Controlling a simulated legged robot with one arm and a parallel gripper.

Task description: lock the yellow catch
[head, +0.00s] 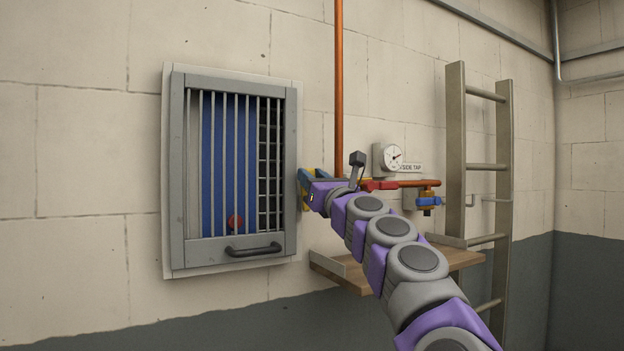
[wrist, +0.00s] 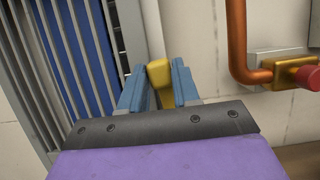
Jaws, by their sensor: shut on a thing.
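The yellow catch (wrist: 158,72) sits between the two blue fingers of my gripper (wrist: 157,88) in the wrist view. My gripper is shut on it, with a finger on each side. In the head view my gripper (head: 309,180) is at the right edge of the barred cabinet door (head: 178,195). Only small bits of yellow show there around the fingers, and the rest of the catch is hidden by my gripper. I cannot tell from these views how far the catch is turned.
A blue hose reel with a red knob (head: 235,222) shows behind the bars. A dark handle (head: 253,249) is on the door's bottom rail. Right of my gripper are a copper pipe (head: 339,90), a gauge (head: 392,157), a blue-handled tap (head: 428,201), a wooden shelf (head: 345,277) and a ladder (head: 456,150).

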